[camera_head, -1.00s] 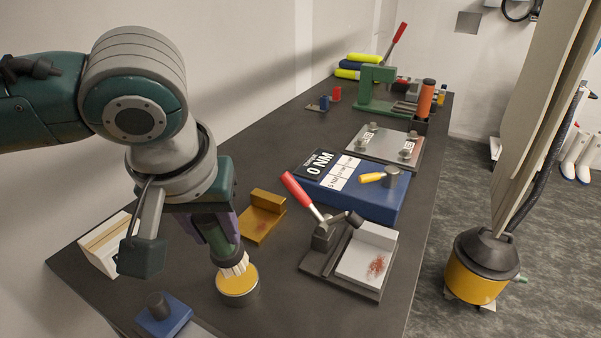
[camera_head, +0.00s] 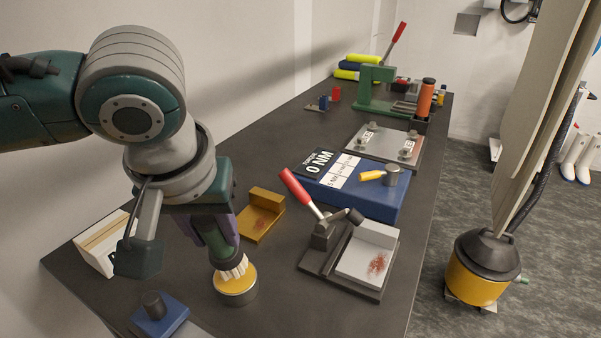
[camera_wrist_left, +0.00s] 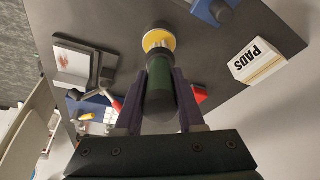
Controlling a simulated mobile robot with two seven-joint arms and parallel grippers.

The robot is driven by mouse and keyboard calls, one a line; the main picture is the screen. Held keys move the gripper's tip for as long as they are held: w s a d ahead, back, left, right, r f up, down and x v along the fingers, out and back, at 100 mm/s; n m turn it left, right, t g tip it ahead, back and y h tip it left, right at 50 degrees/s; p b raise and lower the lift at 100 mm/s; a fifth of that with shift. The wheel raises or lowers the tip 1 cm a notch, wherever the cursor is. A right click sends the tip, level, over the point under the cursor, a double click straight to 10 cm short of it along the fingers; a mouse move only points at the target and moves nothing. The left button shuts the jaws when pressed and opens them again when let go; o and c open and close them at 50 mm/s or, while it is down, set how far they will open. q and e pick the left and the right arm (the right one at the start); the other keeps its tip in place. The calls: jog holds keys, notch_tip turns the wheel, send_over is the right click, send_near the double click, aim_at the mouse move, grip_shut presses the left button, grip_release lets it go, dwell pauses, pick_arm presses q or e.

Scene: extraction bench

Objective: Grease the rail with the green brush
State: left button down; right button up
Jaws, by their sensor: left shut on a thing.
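My left gripper (camera_head: 212,218) is shut on the green brush (camera_head: 217,240). The brush points down, and its pale bristles (camera_head: 232,268) are at the yellow surface of a round tin (camera_head: 236,291) and appear to touch it. In the left wrist view the green handle (camera_wrist_left: 160,82) lies between my two fingers (camera_wrist_left: 157,112), with the bristles over the tin (camera_wrist_left: 159,32). I cannot tell for sure which part is the rail. An ochre L-shaped piece (camera_head: 268,203) and a pale block in a clamp (camera_head: 372,243) both carry reddish-brown marks. My right gripper is out of view.
The clamp's red-handled lever (camera_head: 301,194) rises right of the tin. Behind it are a blue box (camera_head: 372,205) with a yellow-handled hammer (camera_head: 382,177) and a metal plate (camera_head: 375,145). A PADS box (camera_head: 97,254) and a blue block (camera_head: 160,321) stand left of the tin.

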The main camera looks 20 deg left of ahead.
pick_arm(q)
jog(key=shift+f, duration=0.65)
dwell(0.3)
jog(key=shift+f, duration=0.15)
dwell(1.8)
notch_tip(320, 180, up, 7)
jog(key=p, duration=0.9)
jog(key=shift+r, duration=0.2)
jog(key=shift+f, duration=0.1)
dwell(0.3)
